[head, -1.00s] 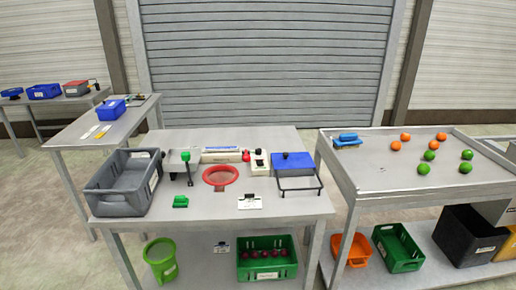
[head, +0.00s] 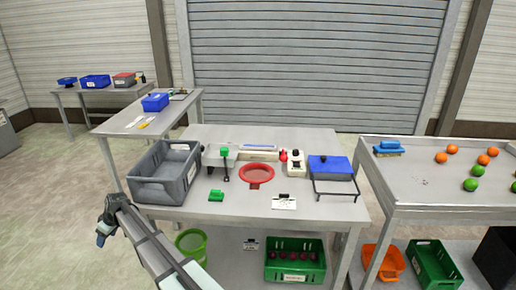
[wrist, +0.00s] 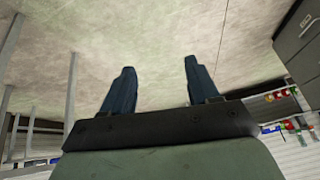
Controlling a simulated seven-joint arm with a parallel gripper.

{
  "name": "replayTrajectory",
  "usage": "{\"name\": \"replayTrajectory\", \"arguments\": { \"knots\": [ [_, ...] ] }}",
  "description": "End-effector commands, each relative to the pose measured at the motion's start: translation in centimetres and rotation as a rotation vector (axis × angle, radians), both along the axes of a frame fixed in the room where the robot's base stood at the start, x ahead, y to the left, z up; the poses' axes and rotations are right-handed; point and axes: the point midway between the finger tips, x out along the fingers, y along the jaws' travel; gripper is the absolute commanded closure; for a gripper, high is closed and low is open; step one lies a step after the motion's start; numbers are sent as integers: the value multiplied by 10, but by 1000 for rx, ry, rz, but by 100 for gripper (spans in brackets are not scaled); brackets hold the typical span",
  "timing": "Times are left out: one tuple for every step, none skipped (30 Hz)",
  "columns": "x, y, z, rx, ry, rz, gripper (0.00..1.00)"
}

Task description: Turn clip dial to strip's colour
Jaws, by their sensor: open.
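A small white unit with a black knob (head: 294,161) stands at the back right of the centre table and may be the clipper with its dial. A red-topped piece (head: 283,156) is beside it on its left. I cannot tell which way the dial points or make out the strip's colour. My gripper (head: 102,238) is left of the table, over the floor and well apart from the unit. In the wrist view my gripper (wrist: 159,66) is open and empty, with two dark blue fingers spread above bare floor.
A table with fruit (head: 420,205) stands at the right.

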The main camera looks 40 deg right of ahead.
Motion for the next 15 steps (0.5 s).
{"name": "replayTrajectory", "arguments": {
  "knots": [
    [21, 7, 26, 9, -39, 17, 40],
    [30, 10, 40, 13, -61, 28, 40],
    [41, 14, 59, 19, -89, 42, 40],
    [50, 18, 73, 23, -111, 54, 40],
    [58, 21, 88, 26, -132, 64, 40],
    [68, 26, 108, 31, -161, 79, 40],
    [75, 29, 124, 35, -182, 90, 40],
    [82, 33, 139, 39, -204, 101, 40],
    [91, 37, 160, 43, -233, 115, 40],
    [97, 41, 175, 46, -253, 125, 40],
    [103, 43, 191, 49, -276, 136, 40],
    [111, 47, 211, 52, -302, 148, 40],
    [116, 49, 226, 54, -321, 158, 40],
    [120, 51, 240, 56, -338, 166, 40],
    [125, 52, 258, 58, -362, 176, 40]
  ]
}}
